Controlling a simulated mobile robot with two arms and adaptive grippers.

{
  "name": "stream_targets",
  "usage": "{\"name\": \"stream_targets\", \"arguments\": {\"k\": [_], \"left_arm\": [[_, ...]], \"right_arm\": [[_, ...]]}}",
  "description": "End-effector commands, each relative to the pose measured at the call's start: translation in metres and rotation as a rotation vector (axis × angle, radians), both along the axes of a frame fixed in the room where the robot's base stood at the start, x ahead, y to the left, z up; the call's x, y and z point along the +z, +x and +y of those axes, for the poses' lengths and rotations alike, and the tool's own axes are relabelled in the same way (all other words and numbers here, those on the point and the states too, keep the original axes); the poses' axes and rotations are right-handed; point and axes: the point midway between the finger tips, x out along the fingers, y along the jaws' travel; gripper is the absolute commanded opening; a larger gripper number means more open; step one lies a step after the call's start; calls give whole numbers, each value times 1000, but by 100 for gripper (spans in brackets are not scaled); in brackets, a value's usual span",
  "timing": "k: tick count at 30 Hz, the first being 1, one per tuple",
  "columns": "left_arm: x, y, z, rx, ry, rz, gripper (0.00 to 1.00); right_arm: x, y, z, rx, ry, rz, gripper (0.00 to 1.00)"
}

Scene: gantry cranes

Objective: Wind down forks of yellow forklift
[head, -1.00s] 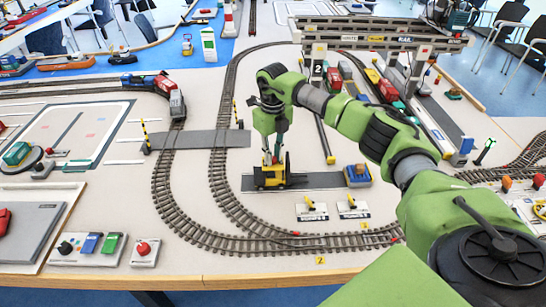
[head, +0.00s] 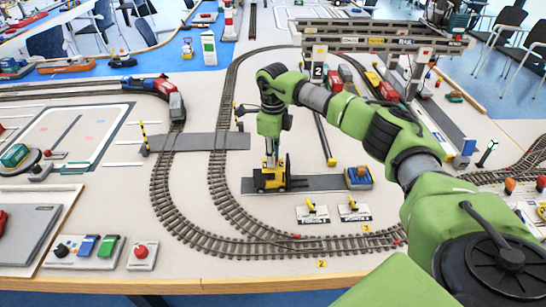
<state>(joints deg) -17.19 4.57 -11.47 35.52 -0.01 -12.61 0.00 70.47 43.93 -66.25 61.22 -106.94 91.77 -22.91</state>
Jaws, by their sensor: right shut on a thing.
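The yellow forklift (head: 268,180) stands on a dark grey strip inside the track loop, in the middle of the table. Its mast and forks (head: 288,178) point to the right; the fork height is too small to tell. My right gripper (head: 271,158) reaches down from above and is shut on the top of the forklift. The exact part between the fingers is hidden by the gripper. My left gripper is not in view.
Curved track (head: 222,190) runs left of and in front of the forklift. A blue and yellow vehicle (head: 358,178) stands to its right. A grey gantry (head: 380,38) stands behind.

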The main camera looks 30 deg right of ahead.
Motion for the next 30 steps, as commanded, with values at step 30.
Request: {"name": "stream_targets", "arguments": {"k": [30], "left_arm": [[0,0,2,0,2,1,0]], "right_arm": [[23,1,0,4,0,-5,33]]}}
